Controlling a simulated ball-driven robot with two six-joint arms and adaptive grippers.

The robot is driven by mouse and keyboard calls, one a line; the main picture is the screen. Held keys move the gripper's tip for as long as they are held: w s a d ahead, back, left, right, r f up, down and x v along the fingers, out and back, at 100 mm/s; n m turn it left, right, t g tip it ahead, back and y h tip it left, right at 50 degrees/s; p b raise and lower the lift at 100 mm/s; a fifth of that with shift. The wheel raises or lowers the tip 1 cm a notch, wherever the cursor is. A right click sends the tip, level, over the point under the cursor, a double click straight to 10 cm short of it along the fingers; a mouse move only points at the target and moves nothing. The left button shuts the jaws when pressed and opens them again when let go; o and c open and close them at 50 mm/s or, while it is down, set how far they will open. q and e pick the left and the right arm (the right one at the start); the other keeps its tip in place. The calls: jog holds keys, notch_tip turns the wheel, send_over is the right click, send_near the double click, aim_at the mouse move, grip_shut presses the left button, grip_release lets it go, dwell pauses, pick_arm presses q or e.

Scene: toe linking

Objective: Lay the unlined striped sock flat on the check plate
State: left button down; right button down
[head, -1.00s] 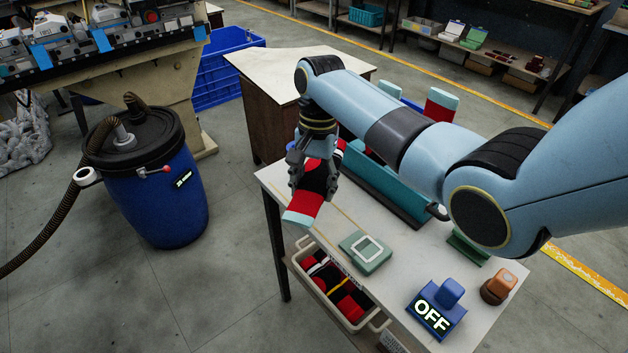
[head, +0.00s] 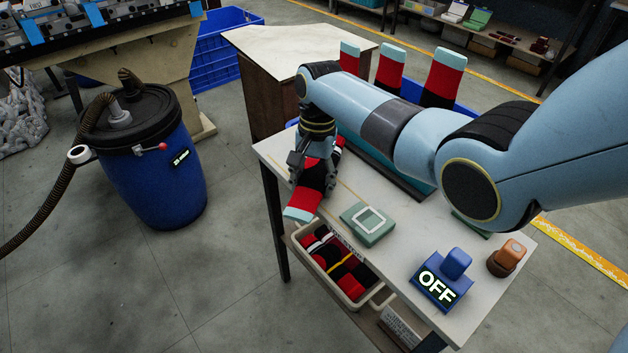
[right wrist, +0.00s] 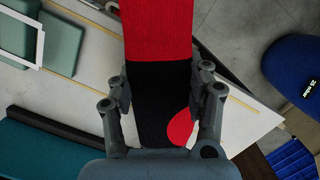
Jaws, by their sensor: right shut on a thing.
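My right gripper (head: 313,180) is shut on a red and black sock (head: 304,199) with a light blue end, above the table's left edge. In the right wrist view the sock (right wrist: 160,35) runs between the fingers (right wrist: 162,88), black at the grip with a red patch, red beyond. A green plate with a white square outline (head: 351,233), apparently the check plate, lies bare on the table to the right of the sock. It also shows in the right wrist view (right wrist: 62,45). My left gripper is out of view.
Several similar socks (head: 389,68) stand upright behind my arm. A blue block marked OFF (head: 440,292) and an orange-brown block (head: 508,257) sit at the table's right. A bin of socks (head: 300,251) is below the front edge. The tabletop (head: 400,257) around the plate is mostly clear.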

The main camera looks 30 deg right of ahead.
jog(key=c, duration=1)
grip_release()
jog(key=shift+s+f, duration=0.4)
jog(key=shift+f, duration=0.05)
jog(key=o, duration=0.5)
jog(key=shift+w+f, duration=0.15)
jog(key=shift+o, duration=0.2)
jog(key=shift+w+r, duration=0.1)
jog(key=shift+r, duration=0.1)
jog(key=shift+c, duration=0.4)
jog(key=shift+w+r+p, duration=0.1)
jog(key=shift+r+p, duration=0.4)
notch_tip(320, 180, up, 6)
jog(key=p, duration=0.7)
jog(key=shift+r, duration=0.15)
